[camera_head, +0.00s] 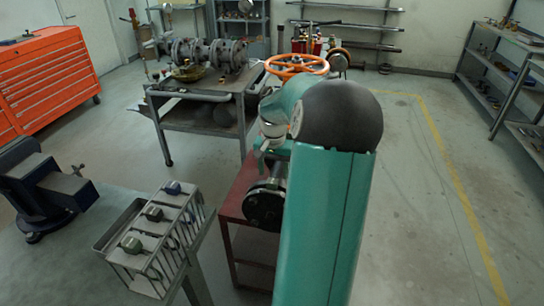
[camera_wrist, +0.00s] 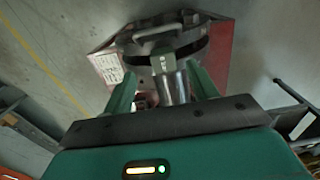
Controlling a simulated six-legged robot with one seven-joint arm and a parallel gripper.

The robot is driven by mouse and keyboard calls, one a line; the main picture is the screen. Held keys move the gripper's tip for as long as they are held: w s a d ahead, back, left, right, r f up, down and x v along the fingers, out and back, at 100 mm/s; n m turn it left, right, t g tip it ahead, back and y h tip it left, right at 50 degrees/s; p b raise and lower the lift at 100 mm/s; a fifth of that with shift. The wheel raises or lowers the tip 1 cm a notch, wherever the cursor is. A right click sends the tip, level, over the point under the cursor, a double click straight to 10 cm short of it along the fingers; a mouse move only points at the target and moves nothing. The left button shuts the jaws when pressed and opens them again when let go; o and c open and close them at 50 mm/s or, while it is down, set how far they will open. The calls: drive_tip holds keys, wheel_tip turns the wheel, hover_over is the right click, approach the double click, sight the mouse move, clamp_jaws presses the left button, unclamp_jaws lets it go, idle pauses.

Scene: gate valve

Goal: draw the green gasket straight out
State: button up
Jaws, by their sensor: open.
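In the wrist view, my gripper (camera_wrist: 162,82) is open, with one teal finger on each side of a small grey-green tab (camera_wrist: 163,63). The tab stands at the round dark metal flange (camera_wrist: 185,45), apart from both fingers as far as I can see. I cannot tell surely that it belongs to the green gasket; no gasket ring shows clearly.
A slotted rack (camera_head: 118,268) with several tabbed pieces (camera_head: 153,213) stands at the lower left, near a vise (camera_head: 45,190). The red stand (camera_head: 232,198) holds the valve with its orange handwheel (camera_head: 297,65). A cart (camera_head: 200,115) stands behind. Floor at right is clear.

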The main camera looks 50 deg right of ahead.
sight(272, 181)
drive_tip(key=f, duration=0.5)
drive_tip(key=shift+w+f, duration=0.2)
drive_tip(key=shift+f, duration=0.15)
drive_tip(key=shift+w, duration=0.1)
drive_tip(key=c, duration=1.1)
wheel_tip(272, 181, up, 18)
drive_tip(key=shift+f, duration=0.2)
idle(0.6)
idle(0.4)
